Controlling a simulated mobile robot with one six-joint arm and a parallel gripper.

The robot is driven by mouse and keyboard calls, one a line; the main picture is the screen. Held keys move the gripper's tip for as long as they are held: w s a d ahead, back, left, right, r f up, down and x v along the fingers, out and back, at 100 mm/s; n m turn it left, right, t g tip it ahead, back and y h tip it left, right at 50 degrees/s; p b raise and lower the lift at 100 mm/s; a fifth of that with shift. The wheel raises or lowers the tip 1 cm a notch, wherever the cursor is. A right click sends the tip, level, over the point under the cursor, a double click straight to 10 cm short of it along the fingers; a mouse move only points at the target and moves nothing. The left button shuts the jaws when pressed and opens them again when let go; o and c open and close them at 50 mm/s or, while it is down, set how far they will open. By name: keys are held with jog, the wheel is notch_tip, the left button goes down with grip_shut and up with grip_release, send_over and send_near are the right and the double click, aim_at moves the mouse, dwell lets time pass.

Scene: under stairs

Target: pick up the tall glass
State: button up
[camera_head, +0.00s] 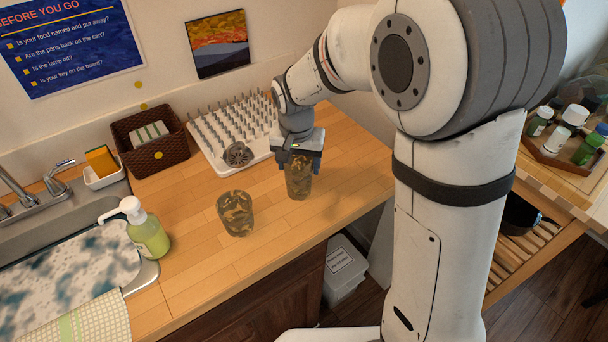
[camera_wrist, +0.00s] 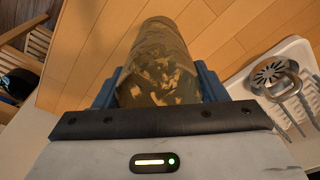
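The tall glass (camera_head: 299,180), see-through with a brown and gold pattern, is upright at the wooden counter, right of a shorter glass. My gripper (camera_head: 299,166) points down over it, with one blue finger on each side of its upper part. In the wrist view the tall glass (camera_wrist: 158,65) fills the space between the fingertips (camera_wrist: 158,88), which appear to press on its sides. Its rim is hidden by the gripper. I cannot tell whether its base touches the counter.
The shorter patterned glass (camera_head: 235,213) stands to the left. A white pegged drying rack (camera_head: 215,140) with a metal strainer (camera_head: 238,154) is behind. A brown basket (camera_head: 130,136), soap bottle (camera_head: 148,232) and sink (camera_head: 150,272) are at left. The counter (camera_head: 345,165) right of the glass is clear.

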jog(key=c, duration=0.6)
jog(key=shift+r, duration=0.1)
notch_tip(320, 180, up, 10)
jog(key=shift+b, duration=0.4)
